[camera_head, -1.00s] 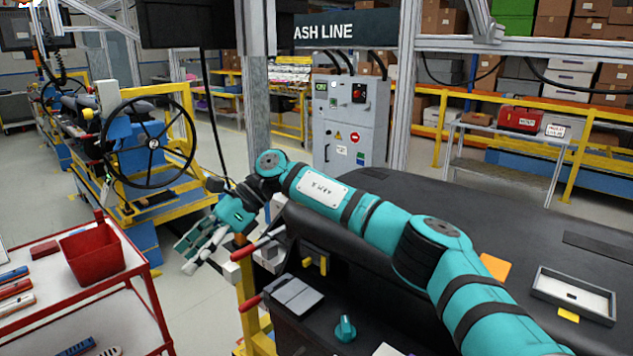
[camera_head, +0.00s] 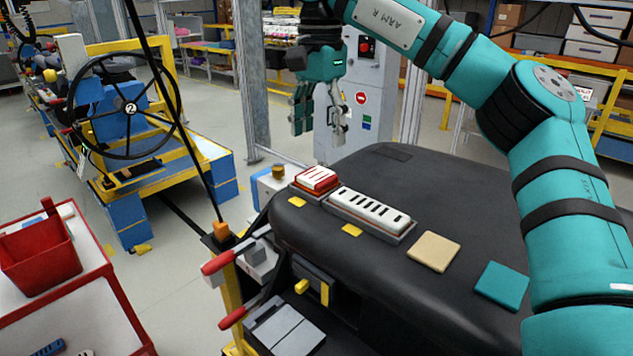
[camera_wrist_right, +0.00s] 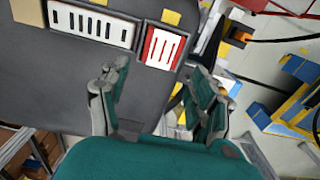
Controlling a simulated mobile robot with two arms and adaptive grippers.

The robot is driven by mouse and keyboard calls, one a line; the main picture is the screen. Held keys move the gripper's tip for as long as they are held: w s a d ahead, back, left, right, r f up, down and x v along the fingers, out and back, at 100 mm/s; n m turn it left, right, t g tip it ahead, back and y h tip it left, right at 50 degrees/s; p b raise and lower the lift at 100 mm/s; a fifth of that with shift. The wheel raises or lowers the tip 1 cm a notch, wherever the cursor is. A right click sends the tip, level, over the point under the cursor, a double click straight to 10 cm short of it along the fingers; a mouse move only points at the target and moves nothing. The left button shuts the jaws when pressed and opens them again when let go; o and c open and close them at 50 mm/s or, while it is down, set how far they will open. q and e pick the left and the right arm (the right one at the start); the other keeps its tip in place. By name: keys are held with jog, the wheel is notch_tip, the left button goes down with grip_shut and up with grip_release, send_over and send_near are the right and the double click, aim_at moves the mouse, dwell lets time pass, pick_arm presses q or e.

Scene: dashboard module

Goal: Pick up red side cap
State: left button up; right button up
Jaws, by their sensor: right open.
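My left gripper is not in view.
A white slotted vent (camera_head: 369,211) lies in a tray beside the cap. Beige (camera_head: 434,251) and teal (camera_head: 502,286) squares mark the dashboard. Red-handled levers (camera_head: 218,263) stand at its left edge. A red cart with a red bin (camera_head: 38,255) stands at left.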

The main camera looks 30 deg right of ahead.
aim_at(316, 175)
notch_tip(316, 175, down, 3)
jog(key=shift+a+r, duration=0.1)
jog(key=f, duration=0.1)
jog(key=f+p, duration=0.1)
jog(key=f, duration=0.2)
jog(key=shift+s+a+f, duration=0.1)
jog(key=shift+a, duration=0.15)
jog(key=shift+f, duration=0.55)
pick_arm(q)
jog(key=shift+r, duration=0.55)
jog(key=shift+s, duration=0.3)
pick_arm(e)
jog(key=c, duration=0.8)
jog(key=shift+r, duration=0.1)
jog(key=shift+c, duration=0.2)
